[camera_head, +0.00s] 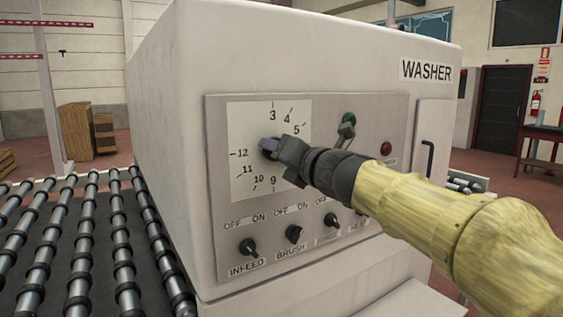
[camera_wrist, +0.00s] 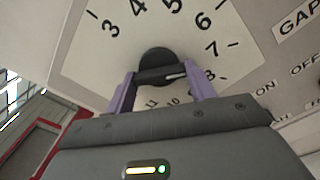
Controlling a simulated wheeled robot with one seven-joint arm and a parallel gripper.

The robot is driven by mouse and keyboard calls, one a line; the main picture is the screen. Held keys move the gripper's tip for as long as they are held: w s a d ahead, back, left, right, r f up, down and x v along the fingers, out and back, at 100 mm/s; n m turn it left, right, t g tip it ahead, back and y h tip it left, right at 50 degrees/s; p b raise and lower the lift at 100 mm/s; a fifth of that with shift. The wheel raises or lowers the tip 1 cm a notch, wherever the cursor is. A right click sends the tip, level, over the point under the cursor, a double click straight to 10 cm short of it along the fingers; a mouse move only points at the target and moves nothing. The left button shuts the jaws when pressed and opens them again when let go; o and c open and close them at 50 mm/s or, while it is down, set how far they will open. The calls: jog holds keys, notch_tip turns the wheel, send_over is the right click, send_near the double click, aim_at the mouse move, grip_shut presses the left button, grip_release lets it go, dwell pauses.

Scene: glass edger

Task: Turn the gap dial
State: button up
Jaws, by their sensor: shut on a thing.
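The gap dial's black round knob (camera_wrist: 155,58) sits in the middle of a white numbered face (camera_wrist: 95,50). A crossbar on the knob has a short white mark that points right, roughly toward the 8. My gripper (camera_wrist: 160,80) is shut on this crossbar, one purple finger at each end.
The washer (camera_head: 330,60) carries several black toggle switches, such as the infeed switch (camera_head: 247,246), below the dial. A roller conveyor (camera_head: 80,245) runs at the left.

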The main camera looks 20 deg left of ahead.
jog(key=shift+w+f+n+b, duration=0.15)
jog(key=shift+n+b, duration=1.3)
jog(key=shift+n, duration=2.05)
jog(key=o, duration=1)
jog(key=shift+d, duration=0.1)
jog(key=b+v, duration=0.2)
jog(key=v, duration=1.5)
jog(key=shift+s+d, duration=0.1)
jog(key=shift+s, duration=0.15)
